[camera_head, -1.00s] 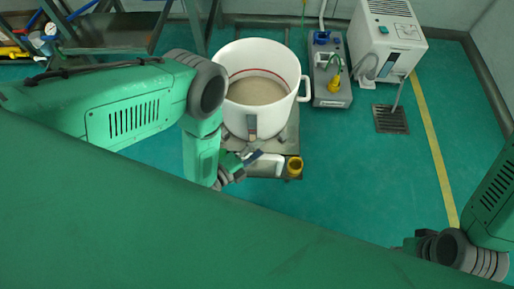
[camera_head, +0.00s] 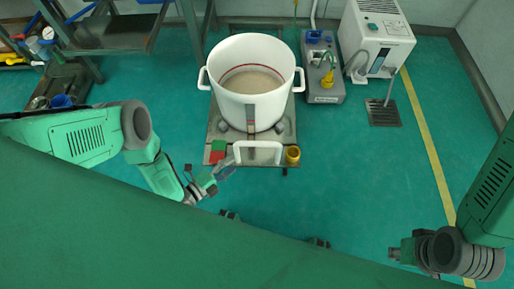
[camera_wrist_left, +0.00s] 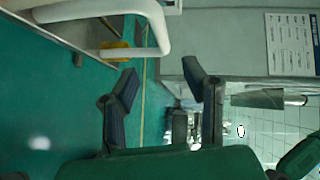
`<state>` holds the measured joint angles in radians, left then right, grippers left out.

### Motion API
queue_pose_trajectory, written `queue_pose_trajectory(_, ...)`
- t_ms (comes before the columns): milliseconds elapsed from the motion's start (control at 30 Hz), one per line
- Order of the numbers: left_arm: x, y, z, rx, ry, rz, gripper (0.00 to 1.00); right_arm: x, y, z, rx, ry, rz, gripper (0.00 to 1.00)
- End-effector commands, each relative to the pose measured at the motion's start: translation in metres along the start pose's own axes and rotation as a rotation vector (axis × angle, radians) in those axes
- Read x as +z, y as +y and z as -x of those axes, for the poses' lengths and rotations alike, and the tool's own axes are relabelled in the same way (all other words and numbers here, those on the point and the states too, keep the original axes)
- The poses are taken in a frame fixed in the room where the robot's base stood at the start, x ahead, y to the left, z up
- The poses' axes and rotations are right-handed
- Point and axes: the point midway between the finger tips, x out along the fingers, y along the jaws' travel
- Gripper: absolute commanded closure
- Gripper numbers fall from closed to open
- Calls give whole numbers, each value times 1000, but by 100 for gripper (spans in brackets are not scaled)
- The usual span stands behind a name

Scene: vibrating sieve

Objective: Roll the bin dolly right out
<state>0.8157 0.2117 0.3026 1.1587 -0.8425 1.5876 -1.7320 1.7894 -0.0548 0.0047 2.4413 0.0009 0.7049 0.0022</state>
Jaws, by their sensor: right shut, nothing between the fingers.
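The bin dolly is a low metal platform (camera_head: 214,130) carrying a large white two-handled bin (camera_head: 238,103) partly filled with beige material. Its white looped push handle (camera_head: 258,146) is at the near edge. The handle also shows at the upper left of the left wrist view (camera_wrist_left: 153,18). My left gripper (camera_head: 228,173) is just left of and nearer than the handle. In the left wrist view its fingers (camera_wrist_left: 163,84) are spread, with nothing between them. My right gripper (camera_head: 394,254) is shut and empty at the lower right, far from the dolly.
A grey pump unit (camera_head: 323,75) and white machine (camera_head: 376,38) stand right of the bin. A metal bench (camera_head: 115,32) is upper left. Green floor right of the dolly is clear.

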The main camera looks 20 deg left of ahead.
Motion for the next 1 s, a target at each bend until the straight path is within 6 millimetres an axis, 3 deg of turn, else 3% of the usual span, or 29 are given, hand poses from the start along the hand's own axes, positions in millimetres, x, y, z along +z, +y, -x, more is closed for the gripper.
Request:
queue_pose_trajectory(600,-1,2,-114,-4,1,2,61,2,0,-45,0,1,0,100)
queue_pose_trajectory(800,-1,0,-132,-3,1,2,61,2,0,-51,0,1,0,100)
queue_pose_trajectory(1000,-2,-1,-135,-2,1,2,61,2,0,-52,0,1,0,100)
